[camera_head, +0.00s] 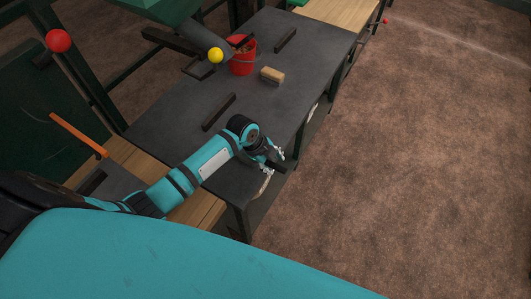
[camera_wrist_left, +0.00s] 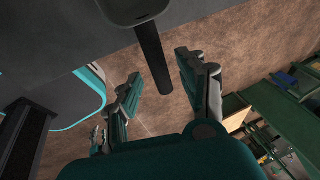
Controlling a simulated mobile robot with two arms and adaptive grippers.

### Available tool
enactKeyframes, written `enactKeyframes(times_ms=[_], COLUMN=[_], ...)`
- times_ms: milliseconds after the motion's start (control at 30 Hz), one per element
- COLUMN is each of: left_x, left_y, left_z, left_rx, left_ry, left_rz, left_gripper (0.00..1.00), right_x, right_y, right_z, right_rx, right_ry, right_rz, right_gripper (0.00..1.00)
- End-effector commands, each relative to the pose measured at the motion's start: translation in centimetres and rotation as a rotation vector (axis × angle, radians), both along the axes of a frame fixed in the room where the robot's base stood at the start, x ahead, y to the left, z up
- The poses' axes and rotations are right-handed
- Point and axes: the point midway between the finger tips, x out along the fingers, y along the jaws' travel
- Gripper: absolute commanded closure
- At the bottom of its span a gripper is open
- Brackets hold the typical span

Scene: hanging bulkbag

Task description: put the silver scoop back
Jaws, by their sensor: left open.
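My left gripper (camera_head: 274,164) is at the near right edge of the dark table. Its two fingers also show in the left wrist view (camera_wrist_left: 162,92); they stand apart, open. A dark bar-like handle (camera_wrist_left: 152,58) reaches into the space between them, with its free end over the floor. It joins a dark grey body (camera_wrist_left: 128,10) with a pale rim at the top of that view, which looks like the scoop, partly cut off by the frame. I cannot see contact between fingers and handle. In the head view the arm and gripper hide most of the scoop. My right gripper is not in view.
The dark table (camera_head: 165,110) holds a red bucket (camera_head: 242,66), a tan block (camera_head: 272,75) and dark bars (camera_head: 218,111). A yellow ball (camera_head: 215,55) shows beside the bucket. An orange handle (camera_head: 78,134) is at left. Open floor (camera_head: 420,150) lies right of the table.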

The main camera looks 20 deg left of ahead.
Motion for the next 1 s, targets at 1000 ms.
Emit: enactKeyframes(times_ms=[1000], left_x=[-2.3], left_y=[2.8], left_z=[8.8], left_rx=[-0.001], left_ry=[0.001], left_rz=[-0.001], left_gripper=[0.59], right_x=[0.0], right_y=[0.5], right_z=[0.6], right_rx=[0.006], right_ry=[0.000], right_rz=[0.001], right_gripper=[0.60])
